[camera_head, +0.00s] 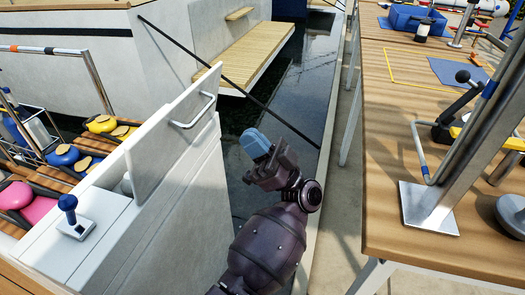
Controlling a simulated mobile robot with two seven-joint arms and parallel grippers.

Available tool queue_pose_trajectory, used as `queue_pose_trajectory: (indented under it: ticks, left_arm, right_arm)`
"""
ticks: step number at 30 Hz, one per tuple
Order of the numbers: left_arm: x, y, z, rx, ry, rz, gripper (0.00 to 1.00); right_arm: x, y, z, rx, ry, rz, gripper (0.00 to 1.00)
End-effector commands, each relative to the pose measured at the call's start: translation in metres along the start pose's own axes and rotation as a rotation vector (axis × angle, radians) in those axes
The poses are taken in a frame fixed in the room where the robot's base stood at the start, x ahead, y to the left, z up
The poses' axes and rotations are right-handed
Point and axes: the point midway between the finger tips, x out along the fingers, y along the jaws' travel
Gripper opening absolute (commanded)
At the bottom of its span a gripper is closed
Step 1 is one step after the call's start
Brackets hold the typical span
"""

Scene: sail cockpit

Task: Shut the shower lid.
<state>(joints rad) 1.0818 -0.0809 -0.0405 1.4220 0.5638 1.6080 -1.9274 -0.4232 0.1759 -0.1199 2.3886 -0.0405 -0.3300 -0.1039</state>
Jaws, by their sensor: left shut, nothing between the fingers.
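The shower lid (172,133) is a pale panel with a metal bar handle (194,111). It stands open, raised upright along the edge of the white cockpit locker (180,210). Behind the lid, the recess is mostly hidden; only a bit of a greyish round shape shows at its left edge. My left gripper (256,144), dark with blue fingertips, is shut and empty. It appears to the right of the lid and its handle, with a visible gap in the picture. How far apart they are in depth I cannot tell. My right gripper is not in view.
A blue-topped lever (69,208) stands on the locker top, left of the lid. A wooden table (385,150) with a metal post stands right. Dark water and a slatted swim platform (245,55) lie beyond.

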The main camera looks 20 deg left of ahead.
Motion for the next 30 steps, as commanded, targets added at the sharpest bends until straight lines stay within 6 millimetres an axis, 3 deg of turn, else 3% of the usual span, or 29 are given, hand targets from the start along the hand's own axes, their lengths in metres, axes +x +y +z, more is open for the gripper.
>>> queue_pose_trajectory:
  ticks: [7, 12, 19, 30]
  left_arm:
    - [0.044, 0.000, 0.000, -0.002, 0.003, -0.001, 0.00]
    - [0.056, 0.000, 0.019, 0.003, 0.003, 0.004, 0.00]
    - [0.068, 0.000, 0.028, 0.001, 0.002, 0.003, 0.00]
    - [0.070, 0.000, 0.029, 0.000, 0.001, 0.002, 0.00]
  right_arm:
    - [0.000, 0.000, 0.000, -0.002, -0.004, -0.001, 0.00]
    - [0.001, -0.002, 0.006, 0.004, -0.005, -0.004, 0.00]
    - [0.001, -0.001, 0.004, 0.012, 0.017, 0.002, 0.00]
    - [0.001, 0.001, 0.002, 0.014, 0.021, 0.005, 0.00]
